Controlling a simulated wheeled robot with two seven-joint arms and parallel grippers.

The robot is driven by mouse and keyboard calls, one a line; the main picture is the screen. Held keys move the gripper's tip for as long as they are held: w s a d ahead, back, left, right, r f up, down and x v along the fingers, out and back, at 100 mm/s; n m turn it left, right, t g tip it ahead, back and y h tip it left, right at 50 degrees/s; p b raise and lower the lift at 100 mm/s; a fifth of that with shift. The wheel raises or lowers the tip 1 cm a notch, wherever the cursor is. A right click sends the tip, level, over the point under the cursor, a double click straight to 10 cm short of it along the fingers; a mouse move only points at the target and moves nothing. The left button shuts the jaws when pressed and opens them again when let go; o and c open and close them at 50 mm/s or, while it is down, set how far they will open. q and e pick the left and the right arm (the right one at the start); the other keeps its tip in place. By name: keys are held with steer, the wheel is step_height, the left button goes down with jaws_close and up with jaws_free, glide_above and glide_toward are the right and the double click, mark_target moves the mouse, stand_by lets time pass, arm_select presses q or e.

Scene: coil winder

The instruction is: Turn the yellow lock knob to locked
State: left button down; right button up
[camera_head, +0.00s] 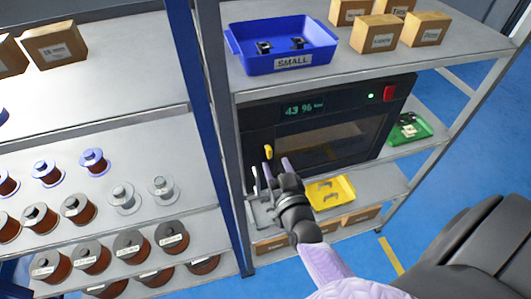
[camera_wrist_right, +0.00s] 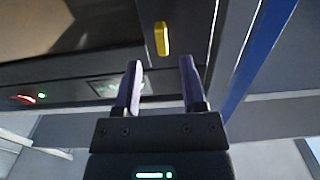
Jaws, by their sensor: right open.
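The yellow lock knob (camera_head: 268,152) is on the left part of the dark cabinet's front (camera_head: 247,160), left of its window. In the right wrist view the knob (camera_wrist_right: 161,38) is a small elongated bar, its long side running up and down the picture. My right gripper (camera_head: 277,170) is open and empty, just below the knob in the head view. In the right wrist view its two purple fingers (camera_wrist_right: 160,63) point toward the knob, which shows between and beyond the fingertips; they appear apart from it. My left gripper is not in view.
The cabinet has a lit display (camera_head: 302,108) and a red button (camera_head: 389,93). A blue bin (camera_head: 282,62) marked SMALL stands above it. A yellow tray (camera_head: 331,191) and a grey tray (camera_head: 262,212) lie below. A blue post (camera_head: 205,120) stands left; spools fill the left shelves.

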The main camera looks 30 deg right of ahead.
mark_target(270, 154)
steer(key=x, duration=0.4)
steer(key=shift+w, duration=0.25)
steer(key=shift+a, duration=0.1)
jaws_close()
